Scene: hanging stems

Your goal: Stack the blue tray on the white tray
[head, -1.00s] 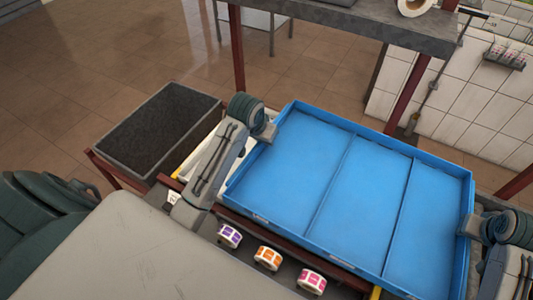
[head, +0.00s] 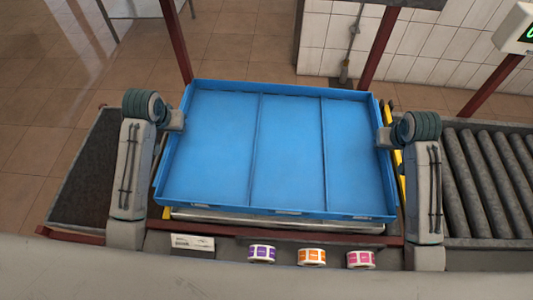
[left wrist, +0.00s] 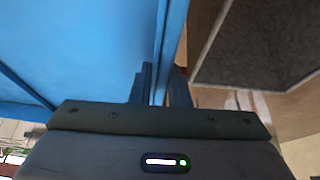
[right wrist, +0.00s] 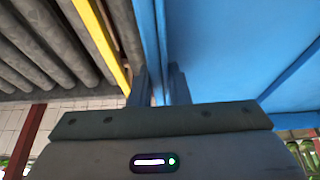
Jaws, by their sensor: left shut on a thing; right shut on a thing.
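The blue tray (head: 290,140) is wide and shallow, with two thin ridges across its floor. It is held roughly level over the middle of the bench. My left gripper (head: 179,119) is shut on its left wall, and the left wrist view shows the fingers on either side of that wall (left wrist: 163,45). My right gripper (head: 384,138) is shut on its right wall, which also shows between the fingers in the right wrist view (right wrist: 153,40).
A roller conveyor (head: 490,180) lies to the right, beside a yellow rail (head: 396,160). A dark open bin (head: 90,165) is at the left. Purple (head: 262,254), orange (head: 312,257) and pink (head: 361,259) label rolls sit along the front ledge. Dark red posts stand behind.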

